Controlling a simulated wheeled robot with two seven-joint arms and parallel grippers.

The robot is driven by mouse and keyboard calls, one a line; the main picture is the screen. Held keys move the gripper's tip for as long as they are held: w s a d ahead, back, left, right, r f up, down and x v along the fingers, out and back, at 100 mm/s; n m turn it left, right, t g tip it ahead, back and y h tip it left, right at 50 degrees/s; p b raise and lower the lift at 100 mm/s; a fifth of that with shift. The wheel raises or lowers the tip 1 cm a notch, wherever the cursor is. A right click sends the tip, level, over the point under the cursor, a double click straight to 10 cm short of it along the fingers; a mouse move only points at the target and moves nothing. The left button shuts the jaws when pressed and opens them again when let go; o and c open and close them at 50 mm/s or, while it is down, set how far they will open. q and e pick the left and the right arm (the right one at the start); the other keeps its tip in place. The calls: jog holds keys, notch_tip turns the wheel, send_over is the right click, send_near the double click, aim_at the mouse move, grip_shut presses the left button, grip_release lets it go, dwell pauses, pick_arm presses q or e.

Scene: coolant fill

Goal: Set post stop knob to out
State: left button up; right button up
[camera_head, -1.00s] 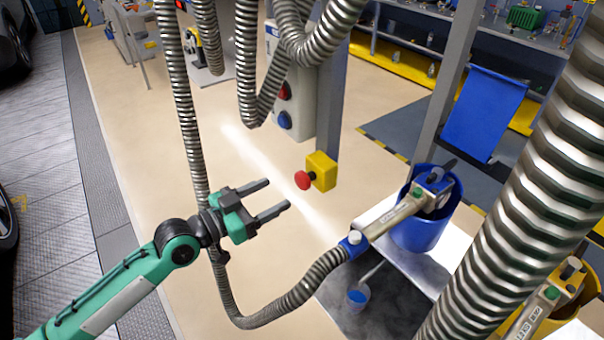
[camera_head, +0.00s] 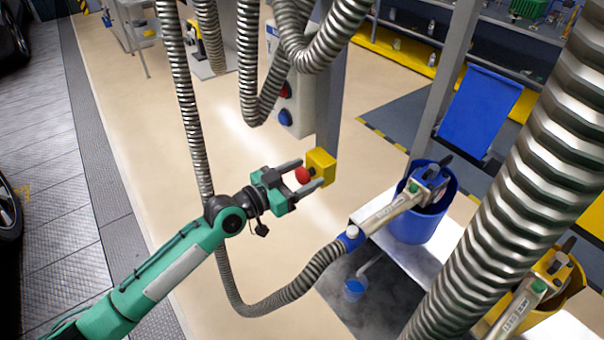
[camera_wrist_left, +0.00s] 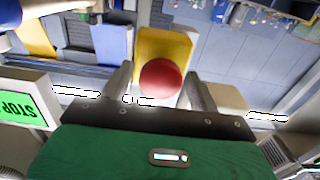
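The post stop knob (camera_head: 302,175) is a red mushroom button on a yellow box (camera_head: 321,164) fixed to the grey post. My left gripper (camera_head: 308,174) is open, with its two fingers on either side of the red knob. In the left wrist view the red knob (camera_wrist_left: 161,79) sits between the open fingers (camera_wrist_left: 160,88), in front of the yellow box (camera_wrist_left: 176,43). Gaps show between the fingers and the knob there. I cannot tell how far the knob stands out from its box. My right gripper is not in view.
A grey panel with a red and a blue button (camera_head: 285,117) is on the post above. Ribbed hoses (camera_head: 183,95) hang left of the post. A blue bucket (camera_head: 418,228) with a nozzle stands on a bench at right.

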pick_arm(q)
grip_shut()
jog(key=shift+s+a+f+b, duration=0.2)
jog(key=shift+a+b, duration=0.1)
jog(key=shift+b, duration=0.1)
jog(key=shift+s+a+r, duration=0.1)
jog(key=shift+s+a, duration=0.05)
jog(key=shift+a, duration=0.05)
jog(key=shift+o, duration=0.6)
grip_release()
jog(key=shift+s+a+r, duration=0.1)
